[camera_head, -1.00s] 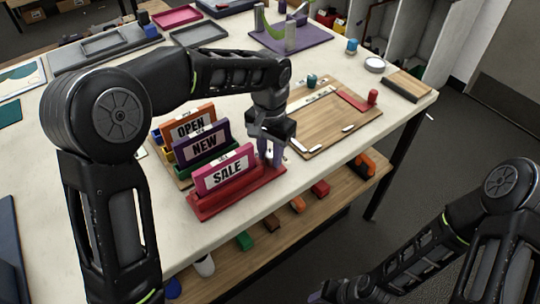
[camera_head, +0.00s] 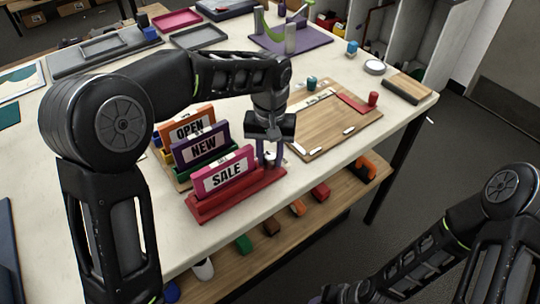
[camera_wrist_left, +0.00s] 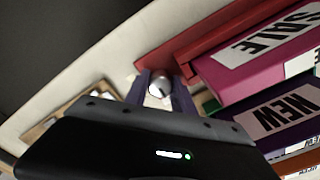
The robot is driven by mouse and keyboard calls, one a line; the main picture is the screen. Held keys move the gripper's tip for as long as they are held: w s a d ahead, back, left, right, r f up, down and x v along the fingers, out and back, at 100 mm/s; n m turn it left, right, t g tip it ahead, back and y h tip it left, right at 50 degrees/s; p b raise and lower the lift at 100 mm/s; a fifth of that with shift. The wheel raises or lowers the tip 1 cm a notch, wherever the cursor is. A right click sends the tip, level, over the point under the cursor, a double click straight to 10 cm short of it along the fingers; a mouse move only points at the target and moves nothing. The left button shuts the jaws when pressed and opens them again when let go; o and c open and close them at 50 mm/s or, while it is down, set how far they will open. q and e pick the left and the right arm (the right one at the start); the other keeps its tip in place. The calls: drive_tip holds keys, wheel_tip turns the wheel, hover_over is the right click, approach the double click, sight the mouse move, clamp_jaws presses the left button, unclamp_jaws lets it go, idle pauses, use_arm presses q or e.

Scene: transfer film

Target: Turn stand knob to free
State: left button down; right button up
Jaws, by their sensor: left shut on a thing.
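The red stand (camera_head: 226,200) lies near the table's front edge and holds the pink SALE sign (camera_head: 224,172) upright. My left gripper (camera_head: 268,160) points down at the stand's right end, just right of the sign. In the left wrist view its fingers (camera_wrist_left: 163,95) are shut on a small pale round knob (camera_wrist_left: 159,87) on the red stand (camera_wrist_left: 178,55). The knob's setting cannot be read.
The purple NEW sign (camera_head: 203,146) and orange OPEN sign (camera_head: 188,128) stand close behind. A wooden board (camera_head: 340,112) with a red handled tool (camera_head: 372,99) lies to the right. Several coloured blocks sit on the lower shelf (camera_head: 285,228). Bare tabletop (camera_head: 245,214) lies in front.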

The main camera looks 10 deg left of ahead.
sight(270, 155)
use_arm(q)
drive_tip(key=shift+w+r, duration=0.1)
drive_tip(key=c, duration=1.3)
unclamp_jaws()
drive_tip(key=shift+c, duration=0.2)
wheel_tip(270, 155, up, 8)
drive_tip(key=shift+f+b, duration=0.1)
drive_tip(key=shift+b, duration=0.2)
